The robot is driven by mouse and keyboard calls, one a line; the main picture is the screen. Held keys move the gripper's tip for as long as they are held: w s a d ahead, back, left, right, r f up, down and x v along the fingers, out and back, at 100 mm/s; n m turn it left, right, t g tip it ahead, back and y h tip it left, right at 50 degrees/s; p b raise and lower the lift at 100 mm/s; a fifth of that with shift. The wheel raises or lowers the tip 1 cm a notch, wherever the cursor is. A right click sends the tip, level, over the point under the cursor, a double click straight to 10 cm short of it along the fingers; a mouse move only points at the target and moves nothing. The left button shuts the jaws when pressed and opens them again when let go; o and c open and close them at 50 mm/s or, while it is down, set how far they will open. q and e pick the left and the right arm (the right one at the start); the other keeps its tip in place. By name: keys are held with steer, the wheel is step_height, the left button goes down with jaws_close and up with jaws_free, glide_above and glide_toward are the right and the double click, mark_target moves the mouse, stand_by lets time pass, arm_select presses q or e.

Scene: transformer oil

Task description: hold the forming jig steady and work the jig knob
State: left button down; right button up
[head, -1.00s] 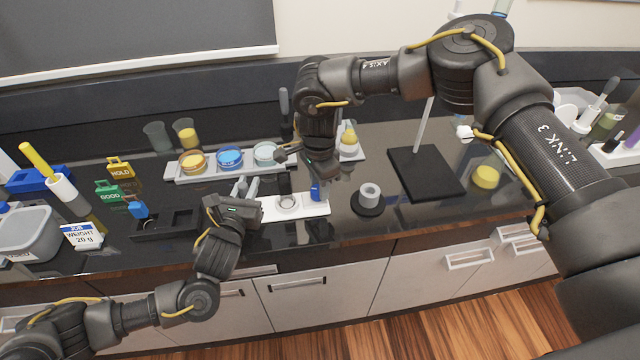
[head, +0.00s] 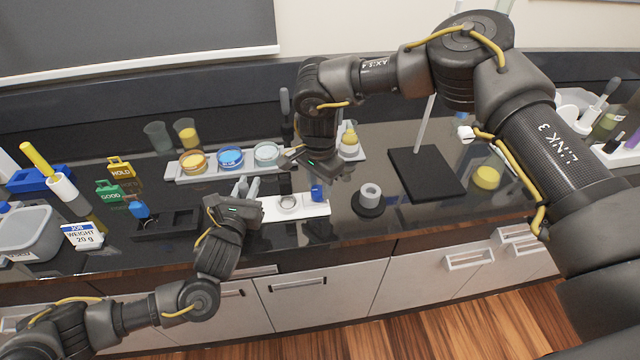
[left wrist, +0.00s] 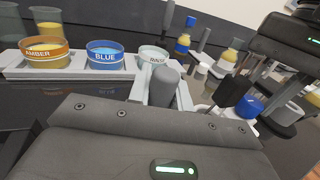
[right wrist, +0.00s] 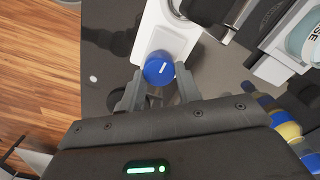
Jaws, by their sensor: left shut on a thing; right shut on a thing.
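The forming jig (head: 270,210) is a white plate with a ring on it, lying on the dark bench in the middle of the head view. Its blue jig knob (head: 317,192) stands at the right end; in the right wrist view the knob (right wrist: 159,67) shows a white line on top. My left gripper (head: 246,190) is at the jig's left end, shut on a dark grey post (left wrist: 164,86) between its fingers. My right gripper (right wrist: 158,84) comes from above with a finger on each side of the knob and is shut on it.
A white rack (head: 215,173) with amber, blue and rinse dishes lies behind the jig. A grey ring on a dark round base (head: 369,197) and a black stand plate (head: 428,173) are to the right. A black tray (head: 170,224) is to the left.

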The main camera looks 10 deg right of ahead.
mark_target(319, 189)
steer(key=o, duration=0.8)
steer(key=shift+a, duration=0.25)
steer(key=shift+o, duration=0.9)
steer(key=shift+d, duration=0.15)
step_height(319, 189, up, 12)
